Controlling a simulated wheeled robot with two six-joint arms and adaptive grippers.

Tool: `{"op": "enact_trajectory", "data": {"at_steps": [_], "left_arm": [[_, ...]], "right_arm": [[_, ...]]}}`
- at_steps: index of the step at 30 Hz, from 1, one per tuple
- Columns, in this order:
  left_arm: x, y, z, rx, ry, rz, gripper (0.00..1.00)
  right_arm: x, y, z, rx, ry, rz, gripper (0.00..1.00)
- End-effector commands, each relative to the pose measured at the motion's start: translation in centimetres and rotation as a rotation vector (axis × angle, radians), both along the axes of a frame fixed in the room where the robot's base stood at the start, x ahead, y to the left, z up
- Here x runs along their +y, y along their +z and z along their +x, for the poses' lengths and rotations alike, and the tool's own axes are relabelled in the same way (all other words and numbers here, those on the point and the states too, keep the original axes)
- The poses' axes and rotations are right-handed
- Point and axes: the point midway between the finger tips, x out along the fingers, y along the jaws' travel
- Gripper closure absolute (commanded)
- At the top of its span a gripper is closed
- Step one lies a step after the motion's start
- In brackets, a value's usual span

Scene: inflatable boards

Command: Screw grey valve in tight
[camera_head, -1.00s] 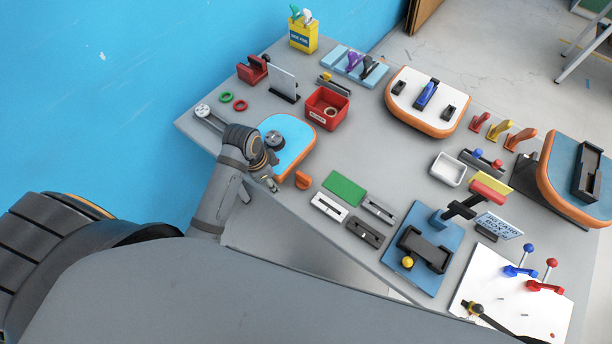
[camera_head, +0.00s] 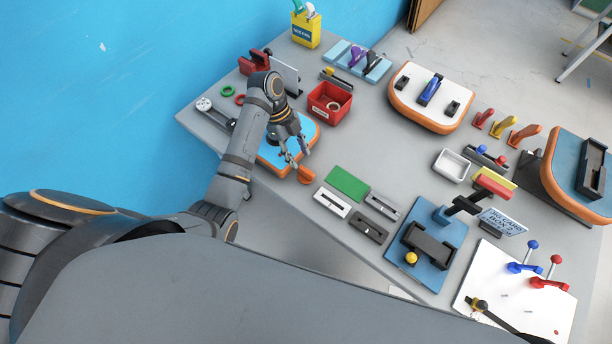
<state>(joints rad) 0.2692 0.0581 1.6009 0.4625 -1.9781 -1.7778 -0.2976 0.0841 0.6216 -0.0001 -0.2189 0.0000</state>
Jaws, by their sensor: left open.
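The small blue inflatable board with an orange edge (camera_head: 270,157) lies near the left end of the table. My left arm reaches over it from the left. My left gripper (camera_head: 294,154) is open above the board, its fingers pointing down and toward the front. The grey valve on this board is hidden behind my gripper and wrist, so I cannot tell whether the fingers touch it. An orange piece (camera_head: 305,175) sits at the board's front edge, close to the fingertips.
A red bin (camera_head: 329,103) stands just behind and right of my gripper. A green plate (camera_head: 347,184) and a white slotted block (camera_head: 331,202) lie to the right. A larger white-topped board (camera_head: 432,97) stands further back. A blue wall borders the left.

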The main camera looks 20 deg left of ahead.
Motion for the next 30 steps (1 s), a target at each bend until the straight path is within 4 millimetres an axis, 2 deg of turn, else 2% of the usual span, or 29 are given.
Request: {"op": "enact_trajectory", "data": {"at_steps": [3,7,10,13,16,24,25,30], "left_arm": [[-0.7,-1.4,-0.3,0.003,0.001,-0.001,0.58],[-0.9,-1.9,-0.4,0.002,0.001,0.001,0.58],[-1.6,-2.7,-0.7,0.006,0.000,-0.002,0.58],[-2.4,-4.2,-1.2,0.006,0.001,-0.002,0.58],[-2.8,-5.8,-1.3,0.004,0.002,0.000,0.58],[-3.0,-6.5,-1.3,0.001,0.001,0.002,0.58],[-3.0,-6.5,-1.3,0.001,0.001,0.002,0.60],[-2.9,-6.5,-1.3,0.001,0.001,0.002,0.83]], "right_arm": [[0.2,0.8,-0.3,0.004,-0.001,0.002,0.27],[0.3,0.8,-0.3,0.005,-0.002,0.004,0.27],[0.5,1.9,-0.3,0.005,-0.002,0.006,0.27],[0.7,2.9,-0.3,0.006,-0.003,0.008,0.27],[0.7,2.8,-0.3,0.006,-0.003,0.008,0.27],[0.5,2.8,-0.4,0.006,-0.003,0.006,0.27],[0.5,2.8,-0.4,0.006,-0.002,0.006,0.27],[0.4,2.8,-0.4,0.006,-0.002,0.005,0.27]]}}
